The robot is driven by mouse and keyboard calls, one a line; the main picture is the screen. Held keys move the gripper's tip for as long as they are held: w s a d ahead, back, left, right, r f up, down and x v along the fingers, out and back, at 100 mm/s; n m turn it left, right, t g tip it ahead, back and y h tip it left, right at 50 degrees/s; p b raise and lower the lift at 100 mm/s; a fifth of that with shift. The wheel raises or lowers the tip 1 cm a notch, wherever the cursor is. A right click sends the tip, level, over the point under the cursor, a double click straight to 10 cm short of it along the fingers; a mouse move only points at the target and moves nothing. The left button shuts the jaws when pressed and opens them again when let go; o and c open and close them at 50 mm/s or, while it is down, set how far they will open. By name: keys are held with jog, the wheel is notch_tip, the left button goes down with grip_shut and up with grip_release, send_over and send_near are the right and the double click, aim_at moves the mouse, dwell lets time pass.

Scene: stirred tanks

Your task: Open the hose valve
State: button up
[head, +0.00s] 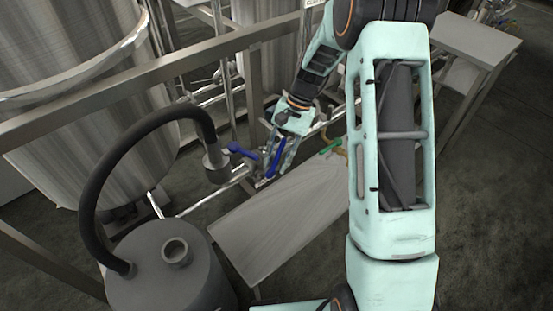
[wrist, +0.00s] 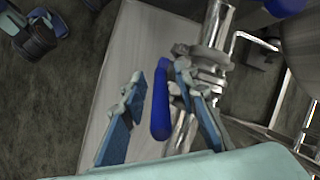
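A blue valve handle (wrist: 160,105) lies between the two fingers of my gripper (wrist: 150,112) in the wrist view. The fingers are apart. The right finger is close beside the handle, and I cannot tell whether it touches; a gap shows on the left. The handle sits by a shiny metal valve and pipe (wrist: 210,65). In the head view my gripper (head: 283,157) points down over the pipework, with blue (head: 274,163) showing between its fingers. A second blue handle (head: 242,152) is just left, near the end of a dark hose (head: 100,175) and its grey coupling (head: 215,164).
A flat grey bench top (head: 285,215) lies just in front of the valves. A green handle (head: 331,146) is to the right. Steel tanks (head: 75,110) and a frame rail (head: 150,72) stand behind and left. A grey vessel (head: 165,275) is at the lower left.

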jog(key=v, duration=1.2)
